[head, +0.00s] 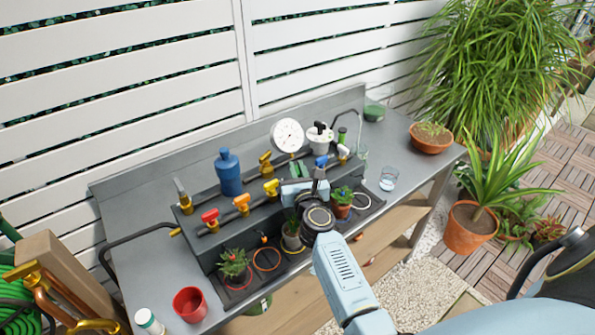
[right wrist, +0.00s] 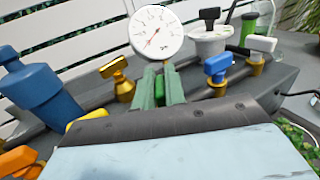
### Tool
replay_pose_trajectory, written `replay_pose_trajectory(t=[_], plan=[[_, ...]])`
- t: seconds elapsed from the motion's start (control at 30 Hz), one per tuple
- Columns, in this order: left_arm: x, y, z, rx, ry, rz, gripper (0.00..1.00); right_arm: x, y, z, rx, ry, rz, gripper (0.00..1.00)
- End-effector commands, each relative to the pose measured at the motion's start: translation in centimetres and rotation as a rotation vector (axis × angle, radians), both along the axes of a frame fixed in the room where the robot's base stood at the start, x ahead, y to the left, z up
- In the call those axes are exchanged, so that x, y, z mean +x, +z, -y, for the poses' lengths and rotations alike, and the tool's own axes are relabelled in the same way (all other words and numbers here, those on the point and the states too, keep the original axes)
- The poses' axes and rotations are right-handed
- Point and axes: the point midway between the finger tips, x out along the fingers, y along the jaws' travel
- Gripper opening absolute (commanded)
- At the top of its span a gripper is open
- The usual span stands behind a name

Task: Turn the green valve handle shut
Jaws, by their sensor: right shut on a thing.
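My right gripper (head: 299,172) reaches over the stepped grey bench to the valve row, in front of the round gauge. In the right wrist view its two grey-green fingers (right wrist: 163,92) point up at the picture's middle, close together. They are shut on the green valve handle (right wrist: 160,86), which shows only as a narrow strip between them. The rest of the handle and its valve body are hidden by the fingers and the gripper body. How far the handle is turned cannot be told. My left gripper is not in view.
A yellow-handled valve (head: 271,187) and a blue-handled valve (head: 321,162) flank the gripper. The white gauge (head: 288,135) stands behind, and a blue bottle (head: 229,172) to the left. Small potted plants (head: 234,265) line the front tray. A red cup (head: 190,304) stands front left.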

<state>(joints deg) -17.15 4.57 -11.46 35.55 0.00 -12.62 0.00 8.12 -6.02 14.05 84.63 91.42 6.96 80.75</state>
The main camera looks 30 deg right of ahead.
Motion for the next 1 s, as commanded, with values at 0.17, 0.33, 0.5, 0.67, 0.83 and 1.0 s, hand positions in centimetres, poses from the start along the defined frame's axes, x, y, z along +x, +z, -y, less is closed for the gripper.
replay_pose_trajectory(t=[0.17,0.33,0.5,0.67,0.83,1.0], plan=[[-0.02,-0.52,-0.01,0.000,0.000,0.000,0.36,-0.02,-0.18,-0.04,0.003,-0.055,-0.001,0.00],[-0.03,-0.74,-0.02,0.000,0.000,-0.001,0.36,-0.01,-0.12,-0.03,0.001,-0.086,-0.001,0.00],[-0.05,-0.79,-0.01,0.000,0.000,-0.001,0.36,-0.02,-0.09,-0.01,0.001,-0.097,-0.001,0.00],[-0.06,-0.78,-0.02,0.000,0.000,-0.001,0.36,-0.02,-0.08,0.00,0.000,-0.098,-0.001,0.00],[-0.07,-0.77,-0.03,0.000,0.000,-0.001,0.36,-0.02,-0.07,-0.01,0.000,-0.098,-0.001,0.00],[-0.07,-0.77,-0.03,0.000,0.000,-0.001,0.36,-0.02,-0.06,-0.01,0.000,-0.098,-0.001,0.34]])
